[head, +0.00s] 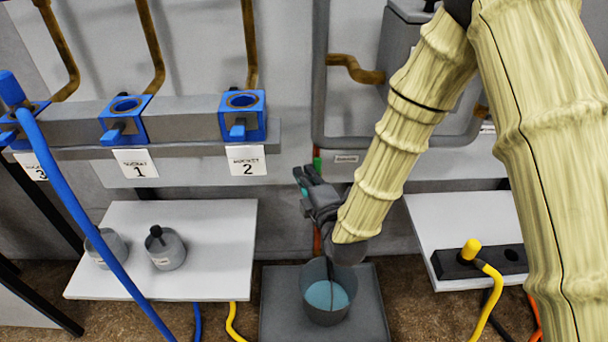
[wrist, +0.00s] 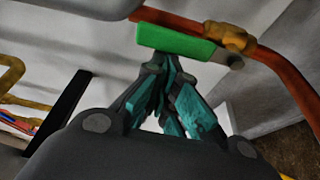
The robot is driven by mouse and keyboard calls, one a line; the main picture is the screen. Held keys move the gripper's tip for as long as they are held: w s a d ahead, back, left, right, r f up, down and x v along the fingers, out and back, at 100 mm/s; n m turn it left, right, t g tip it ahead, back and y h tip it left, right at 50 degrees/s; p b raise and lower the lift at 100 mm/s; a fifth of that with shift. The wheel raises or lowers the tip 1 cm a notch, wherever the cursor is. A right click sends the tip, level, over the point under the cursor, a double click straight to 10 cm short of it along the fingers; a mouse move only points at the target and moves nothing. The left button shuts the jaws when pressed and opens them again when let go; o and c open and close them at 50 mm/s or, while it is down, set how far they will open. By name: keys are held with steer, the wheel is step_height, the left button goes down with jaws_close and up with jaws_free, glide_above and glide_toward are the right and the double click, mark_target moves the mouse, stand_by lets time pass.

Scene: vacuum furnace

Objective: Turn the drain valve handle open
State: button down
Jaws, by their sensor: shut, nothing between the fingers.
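The green drain valve handle (wrist: 176,40) is in the upper middle of the wrist view. It lies roughly along a red pipe (wrist: 293,75), beside a brass valve body (wrist: 230,36). In the head view a small part of the green handle (head: 317,160) shows just above my gripper (head: 303,174). In the wrist view my gripper (wrist: 164,62) is shut and empty. Its teal-padded fingertips are at the handle's lower edge, near its middle. I cannot tell whether they touch it. In the head view my gripper and arm hide most of the valve.
A grey bucket (head: 314,311) with blue-green liquid stands on a dark tray (head: 275,325) below my gripper. A white table (head: 220,240) with grey pots is at left. Another (head: 425,225) at right bears a black block (head: 462,265). Blue-framed sockets (head: 242,117) line the wall.

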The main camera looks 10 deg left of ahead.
steer(key=a, duration=0.4)
steer(key=p+v, duration=0.2)
steer(key=v, duration=0.8)
steer(key=shift+s, duration=0.4)
